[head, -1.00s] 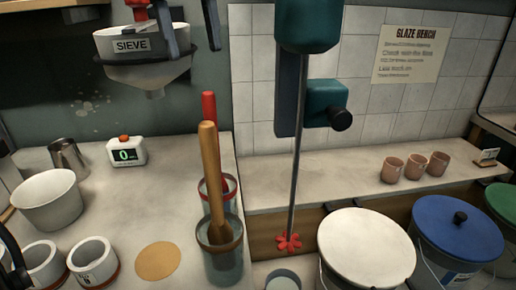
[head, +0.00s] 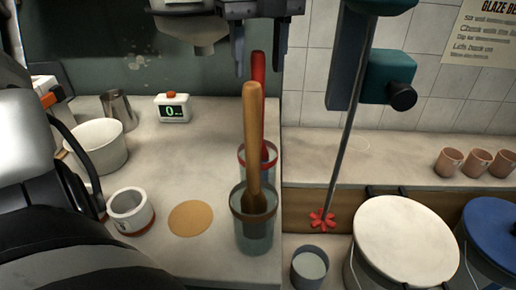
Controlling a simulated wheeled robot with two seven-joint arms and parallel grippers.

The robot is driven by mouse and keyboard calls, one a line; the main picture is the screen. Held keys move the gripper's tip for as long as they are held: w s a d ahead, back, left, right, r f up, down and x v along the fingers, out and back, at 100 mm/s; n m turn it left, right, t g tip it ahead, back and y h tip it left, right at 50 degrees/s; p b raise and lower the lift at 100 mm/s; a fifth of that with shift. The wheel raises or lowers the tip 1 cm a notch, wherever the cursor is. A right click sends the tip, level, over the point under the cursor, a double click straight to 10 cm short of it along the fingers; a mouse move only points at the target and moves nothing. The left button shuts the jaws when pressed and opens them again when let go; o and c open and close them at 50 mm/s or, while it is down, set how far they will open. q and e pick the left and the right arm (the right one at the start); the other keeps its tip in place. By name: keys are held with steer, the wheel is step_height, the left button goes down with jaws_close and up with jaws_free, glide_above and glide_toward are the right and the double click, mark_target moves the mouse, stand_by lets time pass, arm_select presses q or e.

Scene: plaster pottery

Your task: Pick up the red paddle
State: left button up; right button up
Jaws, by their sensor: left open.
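The red paddle (head: 258,82) stands upright in a clear cup with a red rim (head: 241,156) on the left bench. Its lower part is hidden behind a wooden paddle (head: 251,125), which stands in a nearer cup with a brown rim (head: 240,222). My left gripper (head: 260,62) points down at the top of the head view. It is open, and its two dark fingers show on either side of the red handle's top. I cannot tell whether the handle is between them in depth. My right gripper is not in view.
A sieve (head: 192,30) hangs left of the gripper. A teal mixer (head: 382,75) with a slanted shaft and red propeller (head: 322,220) is at right. A scale (head: 173,108), white bowl (head: 100,145) and small white cup (head: 130,210) are at left. Lidded buckets (head: 405,240) stand at lower right.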

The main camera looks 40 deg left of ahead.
mark_target(258, 78)
arm_select(q)
steer(key=f, duration=0.4)
steer(key=shift+a, duration=0.2)
jaws_close()
steer(key=shift+r, duration=0.15)
